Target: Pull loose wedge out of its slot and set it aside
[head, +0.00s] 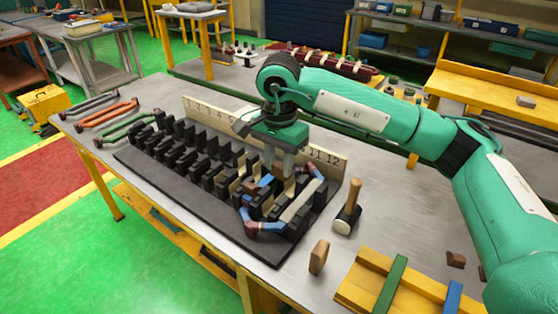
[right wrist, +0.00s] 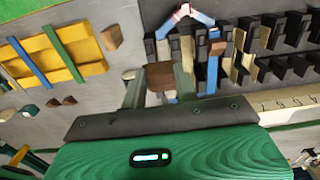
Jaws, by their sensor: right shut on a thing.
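The dark stator block (head: 190,170) stands on the table with rows of black teeth and slots, behind it a numbered strip (head: 325,158). My right gripper (head: 288,172) points down over its right part, near the high-numbered slots. In the right wrist view, the gripper (right wrist: 160,85) is shut on a brown wooden wedge (right wrist: 160,74) between its fingers. In the head view the fingers largely hide this wedge, and I cannot tell whether it is clear of its slot. Another brown wedge (right wrist: 217,47) sits on a blue coil part among the teeth. My left gripper is not in view.
A mallet (head: 347,207) and a wooden block (head: 319,256) lie right of the stator. A yellow rack (head: 360,287) holds green and blue bars. Small brown pieces (head: 455,259) lie at the right. Coils (head: 107,112) lie at the left. Bare table shows around the mallet.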

